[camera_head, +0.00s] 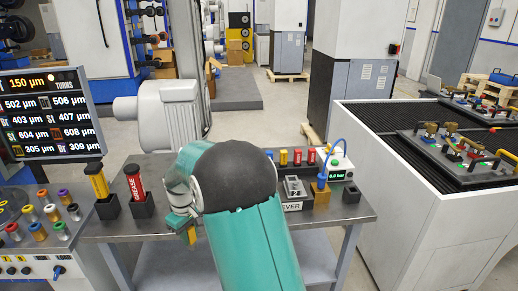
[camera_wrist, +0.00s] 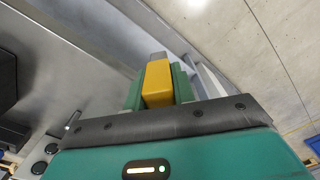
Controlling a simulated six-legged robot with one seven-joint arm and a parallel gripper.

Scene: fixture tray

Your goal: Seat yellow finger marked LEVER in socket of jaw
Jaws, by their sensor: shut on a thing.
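My gripper (camera_head: 182,222) hangs over the front left part of the steel table in the head view, beside my large dark arm joint. It is shut on the yellow finger (camera_head: 191,235), which shows below the green gripper parts. In the wrist view the yellow finger (camera_wrist: 158,80) sits between the two green jaws of my gripper (camera_wrist: 159,92), with a grey end beyond it. A grey metal piece (camera_head: 293,187), which looks like the jaw, stands on the table right of my arm. A plate reading "EVER" (camera_head: 291,206) is in front of it, partly hidden. Its socket cannot be made out.
Red and yellow pieces (camera_head: 283,157) stand in a row behind the grey piece. A brass-coloured block (camera_head: 320,191) with a blue hose and a pressure display (camera_head: 341,172) stand right. Yellow and red tubes (camera_head: 135,183) stand in black holders left. My arm hides the table's middle.

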